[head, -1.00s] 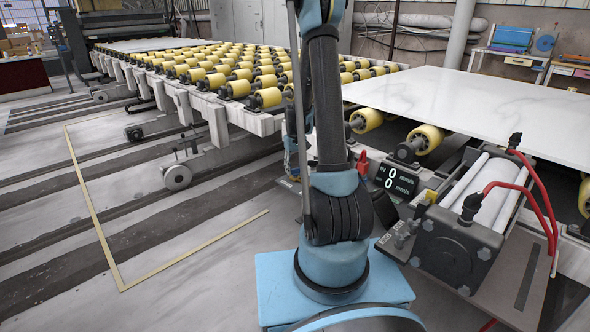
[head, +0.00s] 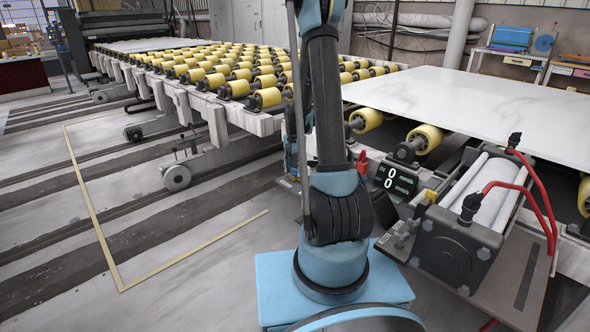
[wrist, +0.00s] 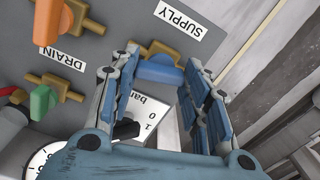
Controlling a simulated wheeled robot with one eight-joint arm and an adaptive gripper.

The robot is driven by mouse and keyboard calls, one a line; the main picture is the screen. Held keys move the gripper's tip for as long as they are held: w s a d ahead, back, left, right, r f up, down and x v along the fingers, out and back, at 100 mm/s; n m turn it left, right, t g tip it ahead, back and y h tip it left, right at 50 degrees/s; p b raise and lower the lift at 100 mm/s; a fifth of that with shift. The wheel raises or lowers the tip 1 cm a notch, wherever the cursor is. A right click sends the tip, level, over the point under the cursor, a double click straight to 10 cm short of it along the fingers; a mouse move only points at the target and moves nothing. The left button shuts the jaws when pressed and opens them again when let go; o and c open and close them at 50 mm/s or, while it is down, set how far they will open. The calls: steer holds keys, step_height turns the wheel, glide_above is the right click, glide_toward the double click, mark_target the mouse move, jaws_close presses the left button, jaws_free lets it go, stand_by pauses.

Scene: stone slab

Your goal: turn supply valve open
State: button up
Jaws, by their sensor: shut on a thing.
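In the wrist view, the supply valve (wrist: 160,50) is a brass fitting on a grey panel, beside the upside-down SUPPLY label (wrist: 177,17). Its blue handle (wrist: 160,72) lies between the fingertips of my gripper (wrist: 162,70). The gripper is shut on this handle, with one blue-padded finger on each side. The handle's exact angle is hard to read. In the head view, my arm hides most of the valve area.
The drain valve (wrist: 52,82) with a green handle sits to the left. Another brass valve (wrist: 52,20) with an orange handle is at the upper left. A gauge (wrist: 45,158) is at the lower left. A roller conveyor (head: 235,88) and a stone slab (head: 490,110) stand behind my arm.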

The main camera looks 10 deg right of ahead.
steer(key=shift+w+a+m, duration=0.1)
steer(key=shift+w+m, duration=0.05)
steer(key=shift+m, duration=1.35)
steer(key=o, duration=1.1)
steer(key=shift+a, duration=0.1)
steer(key=shift+c, duration=0.2)
steer(key=shift+r, duration=0.4)
step_height(320, 180, up, 11)
